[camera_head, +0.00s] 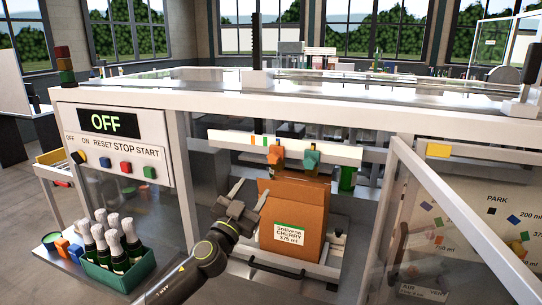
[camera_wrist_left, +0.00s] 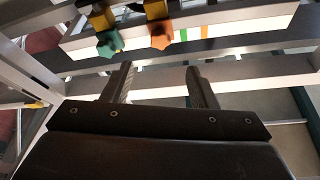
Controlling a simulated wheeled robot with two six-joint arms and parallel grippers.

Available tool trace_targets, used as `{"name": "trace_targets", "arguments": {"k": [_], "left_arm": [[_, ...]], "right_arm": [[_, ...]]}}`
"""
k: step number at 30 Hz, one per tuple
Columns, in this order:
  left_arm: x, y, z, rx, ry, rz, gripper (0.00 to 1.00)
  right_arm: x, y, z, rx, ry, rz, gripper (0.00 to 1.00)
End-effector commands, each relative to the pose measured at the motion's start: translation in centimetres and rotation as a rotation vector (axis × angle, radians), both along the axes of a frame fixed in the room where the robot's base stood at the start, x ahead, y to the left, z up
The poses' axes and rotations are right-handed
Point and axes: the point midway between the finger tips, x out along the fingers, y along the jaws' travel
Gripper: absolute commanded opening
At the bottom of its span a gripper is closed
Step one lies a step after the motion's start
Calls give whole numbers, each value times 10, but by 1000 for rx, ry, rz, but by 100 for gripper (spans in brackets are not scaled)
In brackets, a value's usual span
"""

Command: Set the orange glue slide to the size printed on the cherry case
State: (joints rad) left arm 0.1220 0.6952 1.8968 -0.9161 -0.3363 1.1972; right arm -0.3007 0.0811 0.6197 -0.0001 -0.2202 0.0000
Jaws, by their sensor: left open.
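The orange slide knob (camera_head: 276,155) hangs on a white rail (camera_head: 235,137) above the case, left of a teal-green knob (camera_head: 311,159). In the left wrist view the orange knob (camera_wrist_left: 161,35) is right of the green knob (camera_wrist_left: 109,42). The cherry case (camera_head: 310,221) is an open brown carton labelled "Solivena CHERRY 375 ml" (camera_head: 289,234). My left gripper (camera_head: 249,191) is open and empty, below and left of the orange knob and beside the case's left side. Both its fingers (camera_wrist_left: 160,83) show apart from the knobs. My right gripper is out of view.
A panel (camera_head: 118,140) at left reads OFF above several buttons. A green crate (camera_head: 117,272) of bottles stands below it. An open clear door (camera_head: 455,220) slants across the right, before a board (camera_head: 485,195) marked PARK and ml sizes. Orange and green marks show on the rail.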

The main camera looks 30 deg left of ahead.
Motion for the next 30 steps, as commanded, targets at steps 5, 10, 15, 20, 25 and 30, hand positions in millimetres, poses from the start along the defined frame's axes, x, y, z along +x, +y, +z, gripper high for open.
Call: {"name": "trace_targets", "arguments": {"k": [5, 10, 15, 20, 25, 30], "left_arm": [[31, 3, 17, -3, 0, 1, 53], [59, 6, 27, -1, 0, 0, 53], [84, 9, 35, -1, 1, 0, 53], [101, 11, 40, 0, 0, 0, 53], [109, 12, 42, 0, 1, 0, 53], [111, 12, 42, 0, 2, 0, 53]], "right_arm": [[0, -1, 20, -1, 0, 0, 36], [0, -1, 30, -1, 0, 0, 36], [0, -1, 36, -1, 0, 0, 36], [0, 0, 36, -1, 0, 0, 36], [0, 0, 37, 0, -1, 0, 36], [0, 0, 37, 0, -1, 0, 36]]}}
